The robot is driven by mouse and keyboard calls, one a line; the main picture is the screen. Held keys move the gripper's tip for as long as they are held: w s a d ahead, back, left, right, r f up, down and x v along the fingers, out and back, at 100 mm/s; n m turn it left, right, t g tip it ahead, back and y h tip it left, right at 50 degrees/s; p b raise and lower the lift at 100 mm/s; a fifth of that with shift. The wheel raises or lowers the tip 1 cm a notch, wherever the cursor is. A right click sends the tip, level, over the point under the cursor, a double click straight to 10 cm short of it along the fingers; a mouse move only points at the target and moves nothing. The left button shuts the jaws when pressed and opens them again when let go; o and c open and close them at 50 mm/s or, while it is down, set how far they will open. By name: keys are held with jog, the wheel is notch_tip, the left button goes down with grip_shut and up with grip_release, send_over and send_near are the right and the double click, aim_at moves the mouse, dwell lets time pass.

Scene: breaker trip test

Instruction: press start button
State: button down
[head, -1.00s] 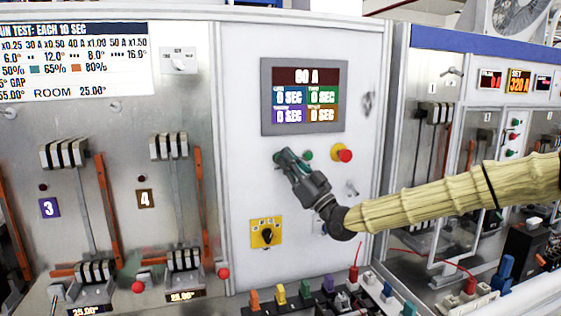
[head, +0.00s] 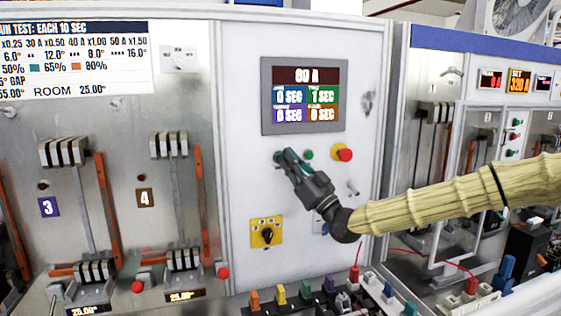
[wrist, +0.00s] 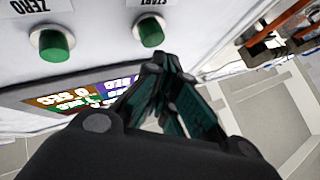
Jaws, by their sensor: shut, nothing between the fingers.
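The start button (wrist: 150,31) is a green round button under an upside-down START label in the wrist view. My gripper (wrist: 157,66) is shut and empty, with its fingertips close to that button; a small gap shows between them in this view. In the head view my gripper (head: 286,156) points at the white panel, left of a green button (head: 308,155), and covers most of the start button's place. The display (head: 303,96) reads 80 A, with 1 SEC in its green cell and 0 SEC in the others.
The green button labelled ZERO (wrist: 55,42) sits beside the start button. A red knob (head: 344,153) and a yellow selector switch (head: 266,233) are on the same panel. Coloured terminals (head: 305,290) stand below. Breaker levers (head: 63,152) are on the left.

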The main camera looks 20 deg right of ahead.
dwell(0.3)
jog(key=s+b, duration=0.1)
jog(key=s, duration=0.4)
jog(key=shift+d, duration=0.1)
dwell(0.3)
dwell(0.4)
